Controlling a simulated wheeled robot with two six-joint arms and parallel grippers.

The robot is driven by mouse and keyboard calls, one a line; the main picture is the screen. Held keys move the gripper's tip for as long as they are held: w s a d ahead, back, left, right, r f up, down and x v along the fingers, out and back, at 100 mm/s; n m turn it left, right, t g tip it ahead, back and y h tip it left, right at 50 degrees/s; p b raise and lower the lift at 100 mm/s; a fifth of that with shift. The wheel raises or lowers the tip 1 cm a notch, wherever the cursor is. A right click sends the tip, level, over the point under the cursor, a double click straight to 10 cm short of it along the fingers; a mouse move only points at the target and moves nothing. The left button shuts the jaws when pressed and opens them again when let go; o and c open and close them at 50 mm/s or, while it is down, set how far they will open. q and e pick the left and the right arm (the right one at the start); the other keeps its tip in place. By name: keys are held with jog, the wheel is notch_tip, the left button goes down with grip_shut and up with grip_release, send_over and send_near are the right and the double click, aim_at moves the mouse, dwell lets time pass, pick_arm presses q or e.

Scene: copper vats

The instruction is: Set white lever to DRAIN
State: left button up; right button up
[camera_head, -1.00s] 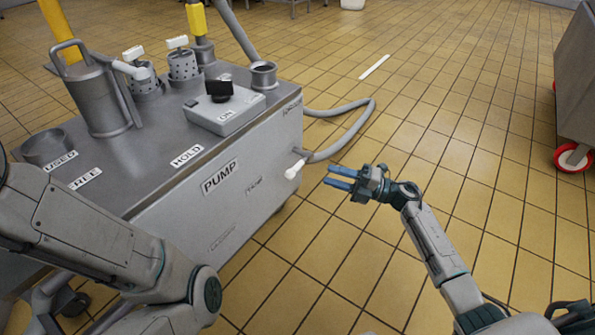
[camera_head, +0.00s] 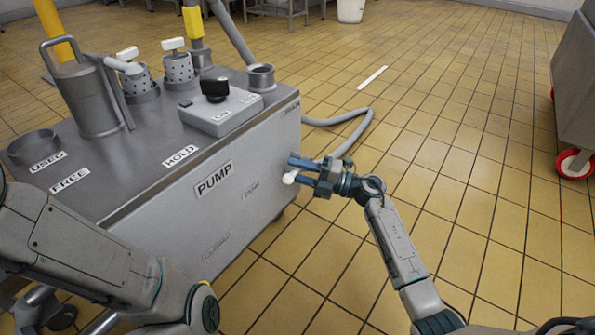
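The white lever (camera_head: 289,178) sticks out from the right end of the grey pump cabinet's front face (camera_head: 240,205). Small labels on that face near the lever are too small to read surely. My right gripper (camera_head: 295,170) is at the lever, its two blue fingers apart, one above the white tip and one near or behind it. I cannot tell whether the fingers touch the lever. My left arm (camera_head: 85,250) comes in at the lower left; its gripper is not clearly visible.
A grey hose (camera_head: 350,135) curves over the floor behind my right gripper. Open tiled floor lies to the right.

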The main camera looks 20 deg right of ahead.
grip_shut()
